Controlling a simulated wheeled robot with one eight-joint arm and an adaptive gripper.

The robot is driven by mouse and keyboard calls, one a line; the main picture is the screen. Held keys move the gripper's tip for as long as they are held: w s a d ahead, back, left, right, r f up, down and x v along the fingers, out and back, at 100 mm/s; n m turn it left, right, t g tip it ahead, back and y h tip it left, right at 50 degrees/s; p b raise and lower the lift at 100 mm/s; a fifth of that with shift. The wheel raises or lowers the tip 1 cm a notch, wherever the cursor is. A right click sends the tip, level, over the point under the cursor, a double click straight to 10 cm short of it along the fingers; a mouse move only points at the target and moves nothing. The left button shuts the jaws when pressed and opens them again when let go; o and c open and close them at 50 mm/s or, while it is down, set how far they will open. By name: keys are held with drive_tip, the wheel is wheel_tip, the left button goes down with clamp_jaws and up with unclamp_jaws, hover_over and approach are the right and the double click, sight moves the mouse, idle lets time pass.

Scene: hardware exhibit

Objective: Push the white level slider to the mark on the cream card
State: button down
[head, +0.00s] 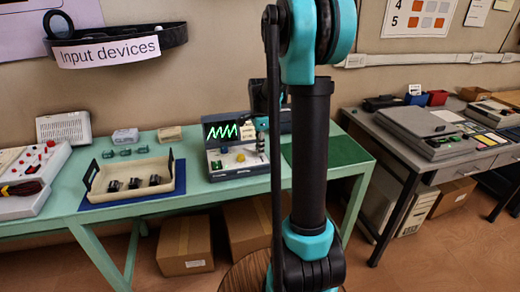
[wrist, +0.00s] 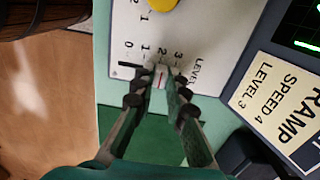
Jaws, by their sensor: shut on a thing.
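The cap is near the 2 of the LEVEL scale, with 3 further right in the picture. The cream card (wrist: 288,108) at the right reads RAMP, SPEED 4, LEVEL 3. In the head view the slider is too small to make out, and my gripper (head: 261,126) is at the right side of the instrument (head: 236,172).
A yellow knob (wrist: 161,4) is on the same panel. The instrument's screen (head: 221,130) shows a green zigzag trace. A cream tray (head: 133,172) with dark parts stands to the left on the green table (head: 194,190). A green mat (head: 335,150) lies bare at the right.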

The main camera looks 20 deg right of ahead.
drive_tip(key=shift+w, duration=1.1)
drive_tip(key=c, duration=1.5)
unclamp_jaws()
drive_tip(key=shift+c, duration=0.2)
wheel_tip(320, 180, up, 12)
drive_tip(key=s+a+f+n+t, duration=0.2)
drive_tip(key=s+f+n, duration=0.7)
drive_tip(key=s, duration=0.4)
drive_tip(key=s+a+f+n+t, duration=0.2)
drive_tip(key=s+f+n, duration=0.6)
drive_tip(key=s, duration=0.5)
drive_tip(key=shift+s+f+n, duration=0.3)
drive_tip(key=shift+f+n, duration=0.05)
drive_tip(key=shift+n, duration=0.15)
